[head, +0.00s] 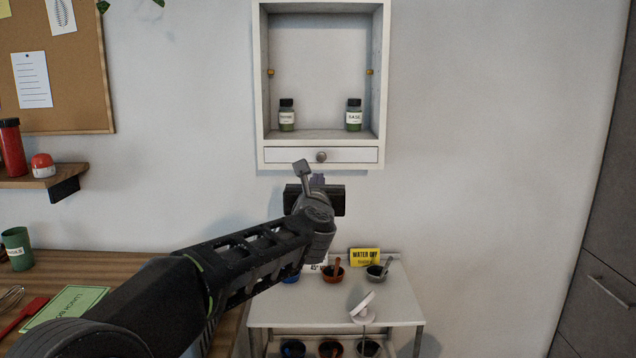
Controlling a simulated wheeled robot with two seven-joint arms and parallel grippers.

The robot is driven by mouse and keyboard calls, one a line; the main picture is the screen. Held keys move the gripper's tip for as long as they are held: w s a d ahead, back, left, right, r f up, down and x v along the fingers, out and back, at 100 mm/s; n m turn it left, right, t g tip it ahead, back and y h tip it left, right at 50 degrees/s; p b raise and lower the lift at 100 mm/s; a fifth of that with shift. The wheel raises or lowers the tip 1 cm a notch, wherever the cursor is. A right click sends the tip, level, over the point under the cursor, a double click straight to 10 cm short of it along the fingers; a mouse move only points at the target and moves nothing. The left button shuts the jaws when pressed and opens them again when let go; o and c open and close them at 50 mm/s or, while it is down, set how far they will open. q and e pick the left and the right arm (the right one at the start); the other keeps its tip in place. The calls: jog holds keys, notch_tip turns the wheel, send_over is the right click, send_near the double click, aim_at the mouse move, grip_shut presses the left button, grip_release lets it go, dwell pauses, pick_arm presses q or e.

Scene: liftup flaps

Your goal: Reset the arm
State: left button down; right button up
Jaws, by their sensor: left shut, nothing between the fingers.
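My left arm (250,250) comes in from the lower left and reaches up to the middle of the view. Its left gripper (308,175) is shut and empty, just below the drawer of the white wall cabinet (259,75). I cannot tell whether the gripper touches the drawer front (350,155). The cabinet's front is open, and two small green jars stand inside, one at the left (286,117) and one at the right (354,117). My right gripper is not in view.
Below stands a white trolley (395,312) with several small bowls and a yellow sign (365,257). A wooden counter (130,268) is at lower left, under a small shelf (45,178). A grey cupboard (605,240) stands far right. The wall right of the cabinet is clear.

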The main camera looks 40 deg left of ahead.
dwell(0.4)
